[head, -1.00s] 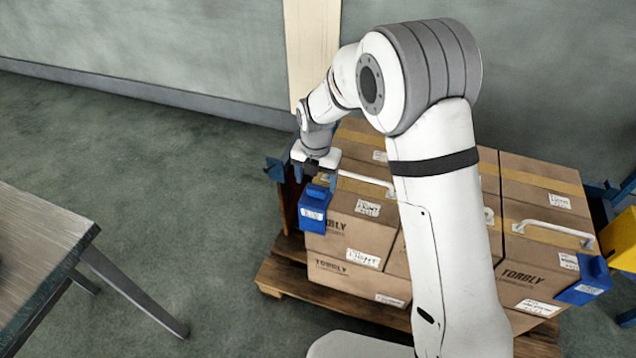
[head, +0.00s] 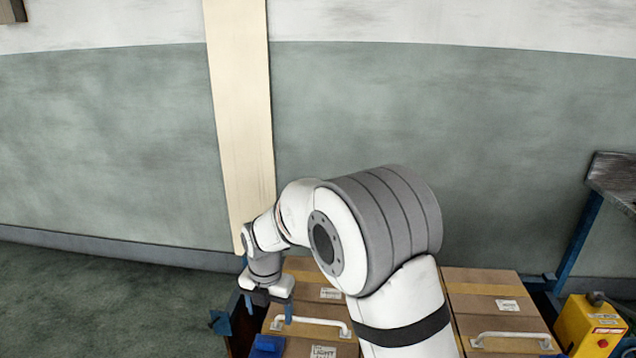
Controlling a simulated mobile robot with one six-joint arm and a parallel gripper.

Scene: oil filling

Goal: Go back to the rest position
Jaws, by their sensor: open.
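My gripper (head: 268,312) hangs at the lower left of the head view, at the end of my bent white and grey arm. Its fingers point down and are apart, with nothing seen between them. It is over the left end of the stacked cardboard boxes. A blue block (head: 268,345) shows just below the fingers, at the left box's edge. A gap seems to lie between them, but contact is hard to judge.
Cardboard boxes with white handles, one at left (head: 300,345) and one at right (head: 500,310), flank my arm. A yellow box with a red button (head: 590,330) stands at the lower right. A workbench (head: 615,178) is at the right edge. Floor at left (head: 100,300) is clear.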

